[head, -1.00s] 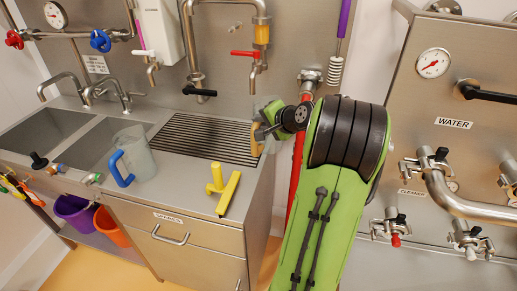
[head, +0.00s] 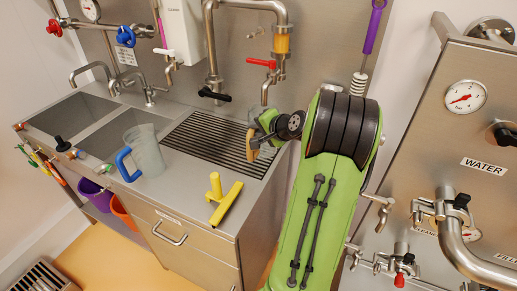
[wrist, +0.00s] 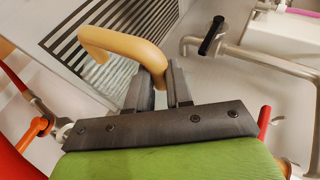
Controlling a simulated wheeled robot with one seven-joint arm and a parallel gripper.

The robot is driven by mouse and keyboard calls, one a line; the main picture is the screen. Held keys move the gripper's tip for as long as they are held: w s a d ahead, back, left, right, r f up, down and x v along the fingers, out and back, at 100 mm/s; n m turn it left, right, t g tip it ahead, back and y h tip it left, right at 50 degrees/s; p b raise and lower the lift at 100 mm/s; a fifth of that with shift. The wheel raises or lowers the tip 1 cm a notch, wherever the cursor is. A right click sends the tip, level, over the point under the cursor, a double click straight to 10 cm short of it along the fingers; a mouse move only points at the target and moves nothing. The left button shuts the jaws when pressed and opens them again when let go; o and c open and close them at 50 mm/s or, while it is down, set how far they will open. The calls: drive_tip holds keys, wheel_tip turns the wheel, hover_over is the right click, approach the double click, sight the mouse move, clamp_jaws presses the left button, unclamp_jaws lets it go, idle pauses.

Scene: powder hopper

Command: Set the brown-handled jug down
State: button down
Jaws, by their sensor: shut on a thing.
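My gripper (wrist: 160,82) is shut on the tan-brown handle (wrist: 122,44) of the brown-handled jug in the wrist view. The handle curves up and to the left from between the two dark fingers. In the head view my gripper (head: 261,134) is beside the right part of the slatted drainer (head: 205,143), with a bit of the tan handle (head: 253,140) showing below it. The height of the handle above the counter is hard to tell.
A clear jug with a blue handle (head: 146,152) stands on the counter left of the drainer. A yellow scraper (head: 225,202) lies near the front edge. Two sink basins (head: 70,116) are at the left. Taps and pipes (head: 213,60) stand behind the drainer. The visible slats look clear.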

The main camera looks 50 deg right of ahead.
wheel_tip(320, 180, down, 5)
drive_tip(key=shift+f+b, duration=0.1)
drive_tip(key=shift+b, duration=0.3)
drive_tip(key=shift+s+f, duration=0.1)
drive_tip(key=shift+f, duration=0.1)
drive_tip(key=c, duration=1)
unclamp_jaws()
drive_tip(key=shift+r, duration=0.1)
